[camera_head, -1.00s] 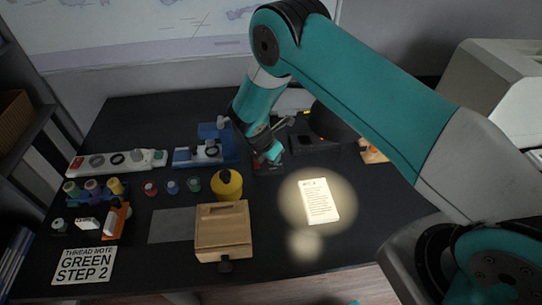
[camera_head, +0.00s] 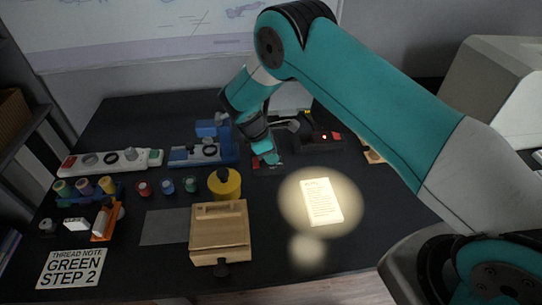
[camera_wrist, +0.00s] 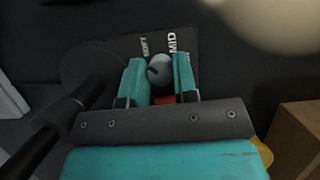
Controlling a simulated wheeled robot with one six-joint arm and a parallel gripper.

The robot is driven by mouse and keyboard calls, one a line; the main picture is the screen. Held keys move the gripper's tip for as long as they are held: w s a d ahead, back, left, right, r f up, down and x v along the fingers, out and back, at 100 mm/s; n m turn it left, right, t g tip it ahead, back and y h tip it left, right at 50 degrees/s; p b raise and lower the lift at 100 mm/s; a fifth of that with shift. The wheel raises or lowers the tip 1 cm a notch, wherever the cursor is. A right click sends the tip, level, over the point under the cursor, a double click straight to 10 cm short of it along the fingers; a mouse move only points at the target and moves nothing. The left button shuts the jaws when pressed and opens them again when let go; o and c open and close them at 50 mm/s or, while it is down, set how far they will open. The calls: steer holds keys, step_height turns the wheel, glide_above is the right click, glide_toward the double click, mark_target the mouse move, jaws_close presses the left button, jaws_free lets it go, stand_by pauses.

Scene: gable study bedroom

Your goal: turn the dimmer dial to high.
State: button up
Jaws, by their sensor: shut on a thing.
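The dimmer dial (camera_wrist: 159,70) is a round grey knob with a dark mark, seen between my fingertips in the wrist view. It sits on a dark plate (camera_wrist: 128,45) with the white words SOFT and MID beyond the knob; no HIGH label is visible. My gripper (camera_wrist: 160,72) is shut on the dial, one teal finger on each side. In the head view my gripper (camera_head: 268,158) reaches down to the desk right of the blue machine, and the dial is hidden there. A red patch shows just below the knob in the wrist view.
A lit note (camera_head: 321,202) lies in a bright pool of light to the right. A wooden box (camera_head: 220,235) and a yellow round object (camera_head: 224,183) stand nearby on the left.

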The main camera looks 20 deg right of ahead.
steer(key=shift+m, duration=0.3)
stand_by(0.4)
steer(key=o, duration=0.9)
